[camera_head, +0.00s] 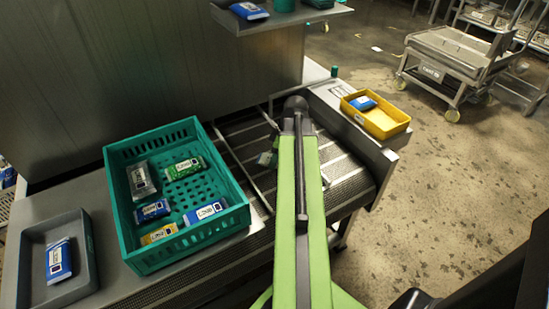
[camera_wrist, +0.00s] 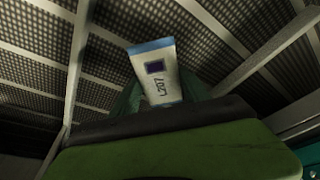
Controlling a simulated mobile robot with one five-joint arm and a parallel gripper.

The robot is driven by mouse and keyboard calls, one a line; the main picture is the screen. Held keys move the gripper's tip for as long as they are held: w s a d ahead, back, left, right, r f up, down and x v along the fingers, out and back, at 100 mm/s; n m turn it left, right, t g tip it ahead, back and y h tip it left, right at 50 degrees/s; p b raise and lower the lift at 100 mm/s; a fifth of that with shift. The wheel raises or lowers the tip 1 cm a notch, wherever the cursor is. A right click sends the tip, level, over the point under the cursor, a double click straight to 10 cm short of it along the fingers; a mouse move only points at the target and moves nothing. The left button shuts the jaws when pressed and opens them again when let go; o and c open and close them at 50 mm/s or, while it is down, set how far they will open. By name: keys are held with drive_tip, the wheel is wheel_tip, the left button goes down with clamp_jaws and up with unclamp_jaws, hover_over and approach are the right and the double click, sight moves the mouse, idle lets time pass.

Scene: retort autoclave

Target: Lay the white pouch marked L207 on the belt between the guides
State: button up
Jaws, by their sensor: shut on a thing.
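The white pouch marked L207 (camera_wrist: 155,72), with a blue end and a dark square, stands out from my gripper (camera_wrist: 160,98) in the wrist view. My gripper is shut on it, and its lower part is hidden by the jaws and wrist. Behind it is the perforated belt (camera_wrist: 225,30), with one pale guide rail (camera_wrist: 76,60) to its left and another (camera_wrist: 262,56) to its right. I cannot tell how far the pouch is above the belt. In the head view my green arm hides most of the gripper over the belt (camera_head: 347,188).
A teal crate (camera_head: 112,190) holds several pouches at the left. A grey tray (camera_head: 88,270) holds one blue-and-white pouch. A yellow bin (camera_head: 385,131) with a blue pouch sits beyond the belt, right. A shelf (camera_head: 285,20) overhangs the back. A metal cart (camera_head: 447,55) stands on open floor.

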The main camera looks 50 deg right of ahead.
drive_tip(key=shift+f+b, duration=0.6)
drive_tip(key=shift+b, duration=0.05)
drive_tip(key=o, duration=1.7)
drive_tip(key=shift+c, duration=0.2)
drive_tip(key=shift+r, duration=0.1)
drive_tip(key=p+v, duration=1.7)
drive_tip(key=shift+r, duration=0.15)
